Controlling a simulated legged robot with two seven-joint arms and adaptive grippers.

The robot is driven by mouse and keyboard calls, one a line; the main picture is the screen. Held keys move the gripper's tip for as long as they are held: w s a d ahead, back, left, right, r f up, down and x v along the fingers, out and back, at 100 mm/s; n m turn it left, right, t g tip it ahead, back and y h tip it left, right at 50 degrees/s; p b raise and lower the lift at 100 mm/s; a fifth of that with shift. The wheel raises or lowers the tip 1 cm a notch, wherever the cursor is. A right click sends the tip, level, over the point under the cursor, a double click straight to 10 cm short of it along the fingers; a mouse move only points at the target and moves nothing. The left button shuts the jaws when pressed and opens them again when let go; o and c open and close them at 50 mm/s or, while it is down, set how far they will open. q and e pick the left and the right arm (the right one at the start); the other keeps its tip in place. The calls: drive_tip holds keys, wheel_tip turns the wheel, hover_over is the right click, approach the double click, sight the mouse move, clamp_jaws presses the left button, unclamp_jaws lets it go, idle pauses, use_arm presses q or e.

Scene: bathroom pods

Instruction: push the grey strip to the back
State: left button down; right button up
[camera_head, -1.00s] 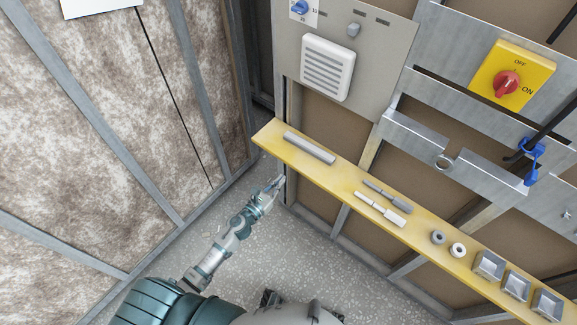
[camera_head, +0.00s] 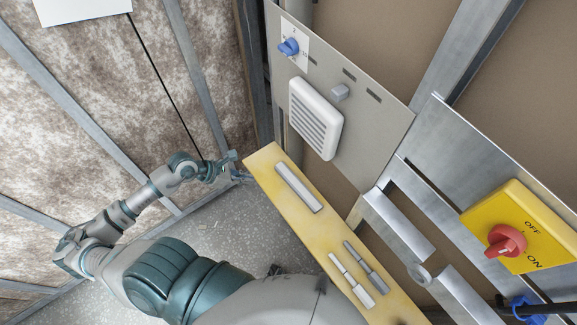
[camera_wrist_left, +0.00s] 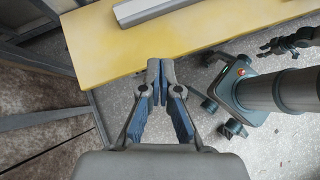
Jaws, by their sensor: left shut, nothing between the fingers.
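The grey strip (camera_head: 299,187) is a slim bar lying flat on the far-left part of the yellow shelf (camera_head: 285,223). Part of it also shows at the top of the left wrist view (camera_wrist_left: 148,9). My left gripper (camera_head: 243,177) is at the shelf's left end, apart from the strip. In the left wrist view its blue-padded fingers (camera_wrist_left: 161,69) are shut and empty, with the tips over the shelf's edge in the picture. A dark gripper, seemingly my right one (camera_wrist_left: 284,44), shows small at the upper right of that view; its jaw state is unclear.
Two grey tools (camera_head: 352,280) lie further along the shelf. Behind it stands a grey panel with a white vent (camera_head: 316,118) and a blue knob (camera_head: 289,47). A yellow switch box with a red knob (camera_head: 507,241) is at the right. Open floor (camera_head: 215,235) lies left of the shelf.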

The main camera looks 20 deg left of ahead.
sight(291, 181)
use_arm(q)
drive_tip(key=x, duration=0.9)
drive_tip(key=shift+w+f, duration=0.15)
drive_tip(key=shift+f, duration=0.25)
drive_tip(key=d, duration=0.1)
drive_tip(key=w+d, duration=0.2)
drive_tip(key=shift+d+r, duration=0.15)
drive_tip(key=shift+d, duration=0.2)
drive_tip(key=shift+a, duration=0.4)
drive_tip(key=shift+w, duration=0.1)
drive_tip(key=shift+w+d, duration=0.65)
drive_tip(key=shift+d, duration=0.3)
drive_tip(key=shift+w+d, duration=0.1)
drive_tip(key=shift+d, duration=0.3)
use_arm(e)
drive_tip(key=shift+d, duration=0.15)
